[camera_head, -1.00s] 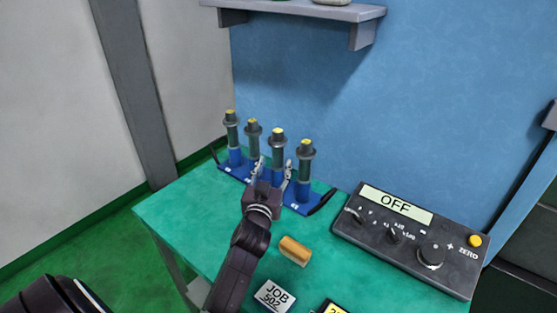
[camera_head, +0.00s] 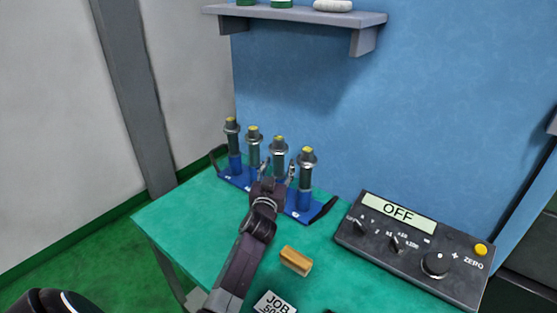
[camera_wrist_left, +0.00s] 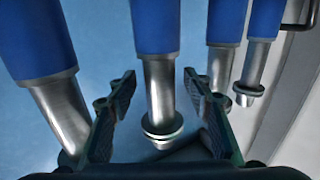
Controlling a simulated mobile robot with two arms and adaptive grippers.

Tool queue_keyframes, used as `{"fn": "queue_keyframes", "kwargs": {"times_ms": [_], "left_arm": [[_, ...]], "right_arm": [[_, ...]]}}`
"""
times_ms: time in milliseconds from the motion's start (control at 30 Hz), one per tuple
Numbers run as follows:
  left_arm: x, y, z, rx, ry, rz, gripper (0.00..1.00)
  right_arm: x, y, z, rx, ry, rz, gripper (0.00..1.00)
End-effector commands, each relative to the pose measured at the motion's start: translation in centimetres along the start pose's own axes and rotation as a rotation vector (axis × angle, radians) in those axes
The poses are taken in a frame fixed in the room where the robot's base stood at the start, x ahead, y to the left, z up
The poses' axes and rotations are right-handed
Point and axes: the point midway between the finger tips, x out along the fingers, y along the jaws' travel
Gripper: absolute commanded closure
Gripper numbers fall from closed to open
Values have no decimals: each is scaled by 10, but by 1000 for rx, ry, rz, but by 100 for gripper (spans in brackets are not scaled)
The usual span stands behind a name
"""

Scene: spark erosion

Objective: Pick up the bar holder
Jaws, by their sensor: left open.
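Several bar holders stand upright in a row in a blue rack (camera_head: 305,214) on the green table. Each has a blue lower part, a dark or metallic upper part and a yellow tip. My left gripper (camera_head: 278,170) is open at the third bar holder from the left (camera_head: 278,147), with a finger on either side of it. In the left wrist view that bar holder (camera_wrist_left: 158,85) shows between the open fingers (camera_wrist_left: 160,95), with gaps on both sides. Its neighbours stand just outside the fingers. My right gripper is not in view.
A black control box (camera_head: 412,245) reading OFF lies to the right. A wooden-handled block (camera_head: 296,260) and a JOB card (camera_head: 275,304) lie in front, beside my left arm. A wall shelf (camera_head: 300,14) hangs above. The table's left area is clear.

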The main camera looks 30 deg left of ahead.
Motion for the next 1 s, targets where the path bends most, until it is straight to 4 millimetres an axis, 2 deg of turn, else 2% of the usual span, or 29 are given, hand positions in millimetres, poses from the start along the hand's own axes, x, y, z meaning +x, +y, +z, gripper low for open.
{"fn": "queue_keyframes", "kwargs": {"times_ms": [333, 733, 1000], "left_arm": [[6, 0, 0, -1, 0, 0, 55], [5, 0, 0, -1, 0, 0, 99], [6, 0, -3, -1, 7, 2, 100]], "right_arm": [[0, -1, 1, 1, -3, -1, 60], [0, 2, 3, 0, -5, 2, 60], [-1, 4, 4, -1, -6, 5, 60]]}}
